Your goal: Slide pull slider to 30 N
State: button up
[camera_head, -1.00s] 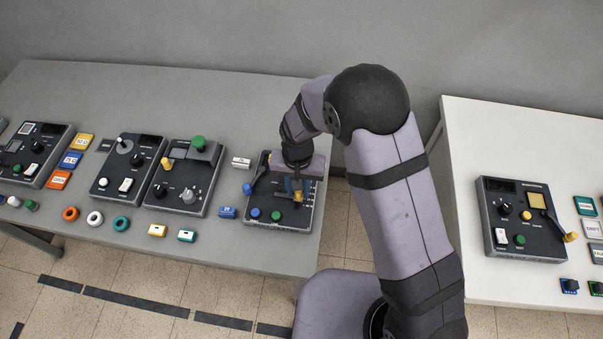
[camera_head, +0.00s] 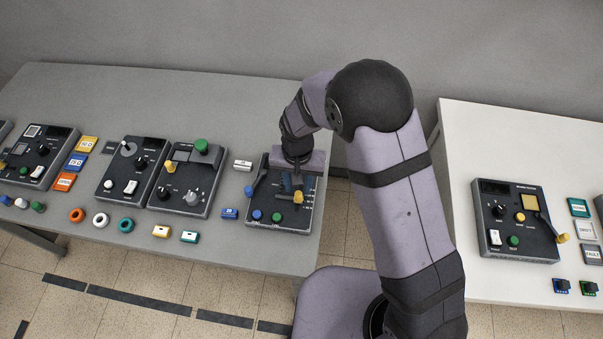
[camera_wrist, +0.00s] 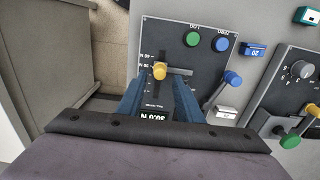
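The pull slider has a yellow knob (camera_head: 298,197) on the dark control box (camera_head: 262,214) at the right end of the grey table. In the wrist view the knob (camera_wrist: 160,71) sits in its slot near the scale marks. The box's display (camera_wrist: 158,116) appears upside down and seems to read 30.0 N. My gripper (camera_head: 291,184) is over the box, pointing down. In the wrist view its two blue fingers (camera_wrist: 158,84) stand apart, one on each side of the slider track, with gaps beside the knob. I see nothing held.
A blue-handled lever (camera_wrist: 232,78) and green and blue buttons are on the same box, close to my gripper. A white label block (camera_head: 243,165) and a blue one (camera_head: 229,213) lie left of it. More control boxes stand further left; another (camera_head: 516,240) is on the white table.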

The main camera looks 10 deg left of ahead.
aim_at(299, 195)
jog(key=shift+r+p, duration=1.1)
jog(key=shift+r, duration=0.55)
jog(key=shift+s+d+n, duration=0.1)
jog(key=shift+n, duration=0.6)
jog(key=s+d+n+g+h, duration=0.25)
jog(key=s+d+n, duration=0.25)
jog(key=s+d, duration=0.65)
jog(key=d+r+m+t+y+b, duration=0.2)
jog(key=d+r+m, duration=0.4)
jog(key=d+r, duration=0.3)
jog(key=shift+s+d+r+b, duration=0.3)
jog(key=shift+d+b, duration=0.2)
jog(key=shift+d, duration=0.55)
